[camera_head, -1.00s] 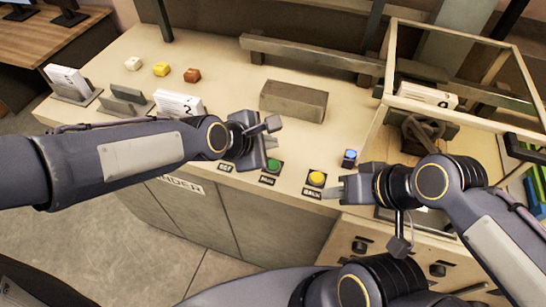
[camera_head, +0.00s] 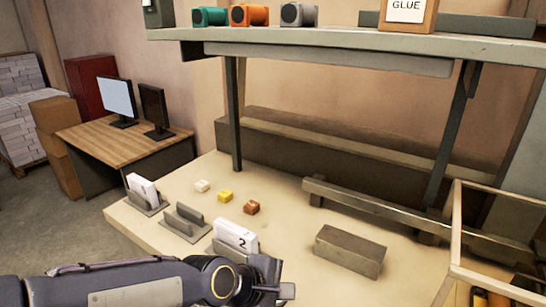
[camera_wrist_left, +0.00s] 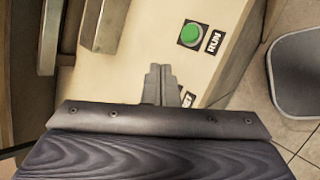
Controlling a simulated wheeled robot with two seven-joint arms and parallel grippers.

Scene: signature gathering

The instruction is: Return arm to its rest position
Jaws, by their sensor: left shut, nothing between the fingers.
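My left arm comes in at the bottom left of the head view, over the front of the cream worktop (camera_head: 300,265). Its gripper (camera_head: 285,291) is at the bottom edge, just in front of the stand holding white booklets marked 2 (camera_head: 236,239). In the left wrist view the gripper's two fingers (camera_wrist_left: 160,80) are together with nothing between them. They point toward the worktop near a green button (camera_wrist_left: 192,34) labelled RUN. A second label beside the fingers is partly hidden. My right arm and gripper are out of view.
Behind the gripper stand an empty holder (camera_head: 186,221) and another booklet stand (camera_head: 145,191). White, yellow (camera_head: 225,196) and brown small blocks lie farther back. A grey block (camera_head: 349,250) lies to the right. A shelf (camera_head: 330,47) spans above; a framed box (camera_head: 455,225) is at the right.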

